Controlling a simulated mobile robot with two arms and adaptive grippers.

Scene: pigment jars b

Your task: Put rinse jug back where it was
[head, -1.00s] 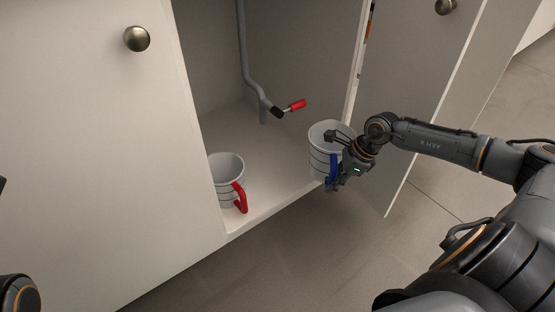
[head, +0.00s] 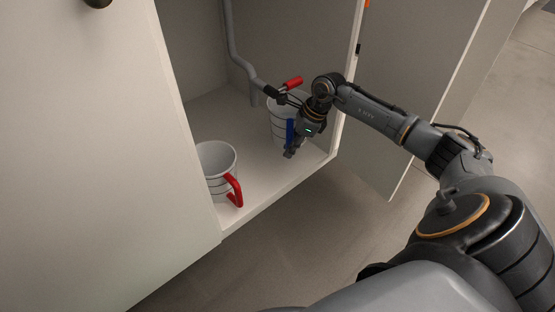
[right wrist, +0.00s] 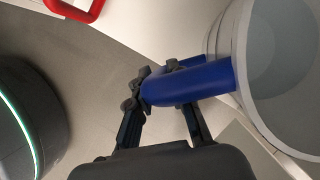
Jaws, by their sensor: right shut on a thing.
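A white jug with dark rings and a blue handle (head: 275,125) is inside the open cupboard, on the right side of the opening. My right gripper (head: 292,149) is shut on its blue handle, which shows between the fingers in the right wrist view (right wrist: 190,83). The jug looks upright; I cannot tell whether its base touches the cupboard floor. My arm and gripper hide part of it. A similar white jug with a red handle (head: 215,157) stands at the left front of the cupboard. My left gripper is not in view.
A grey pipe (head: 236,50) with a red lever (head: 292,83) comes down behind the held jug, the lever close to its rim. The cupboard floor (head: 255,172) is bare between the jugs. An open door (head: 415,90) stands to the right.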

